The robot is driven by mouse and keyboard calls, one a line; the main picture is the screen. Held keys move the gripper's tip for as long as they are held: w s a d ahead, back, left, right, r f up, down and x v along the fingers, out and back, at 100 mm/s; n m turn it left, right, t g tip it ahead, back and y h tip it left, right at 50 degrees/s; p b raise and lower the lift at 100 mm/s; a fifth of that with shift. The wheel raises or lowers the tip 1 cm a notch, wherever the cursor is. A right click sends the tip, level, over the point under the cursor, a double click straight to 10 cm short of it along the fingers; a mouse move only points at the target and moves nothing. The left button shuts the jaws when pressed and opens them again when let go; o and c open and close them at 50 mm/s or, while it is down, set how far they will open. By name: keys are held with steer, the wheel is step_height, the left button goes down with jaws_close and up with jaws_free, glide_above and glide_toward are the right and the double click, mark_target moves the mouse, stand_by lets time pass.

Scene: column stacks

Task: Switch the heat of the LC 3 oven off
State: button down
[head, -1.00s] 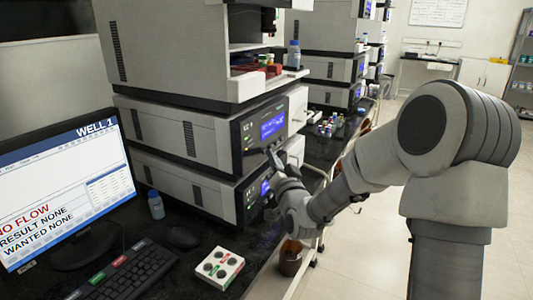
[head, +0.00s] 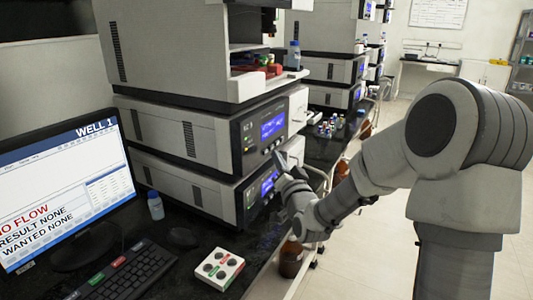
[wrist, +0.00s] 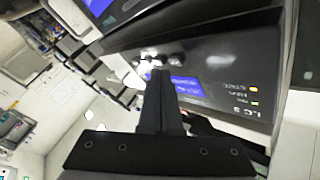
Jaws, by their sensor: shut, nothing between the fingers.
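The LC 3 oven (head: 228,138) is the grey unit with a black front panel, under the top unit of the near stack. Its blue display (head: 272,125) is lit. In the wrist view its panel (wrist: 225,60) shows tilted, with the "LC 3" label, a yellow light (wrist: 254,88) and a green light (wrist: 254,102). A row of small knobs or buttons (wrist: 165,58) lies beside the display. My gripper (head: 278,157) is shut and empty, its tips (wrist: 157,68) at this row. I cannot tell whether they touch it. The fingers hide part of the display.
A similar unit (head: 190,185) with a lit display sits directly below. A monitor (head: 60,190), keyboard (head: 125,270), small button box (head: 218,268) and blue-capped bottle (head: 155,206) stand on the bench at left. A brown bottle (head: 291,260) is below my wrist. The aisle floor at right is clear.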

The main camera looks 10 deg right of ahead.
steer(key=shift+d, duration=0.1)
steer(key=s+d, duration=0.1)
steer(key=d, duration=0.1)
steer(key=s+d, duration=0.2)
stand_by(0.3)
steer(key=shift+a, duration=0.15)
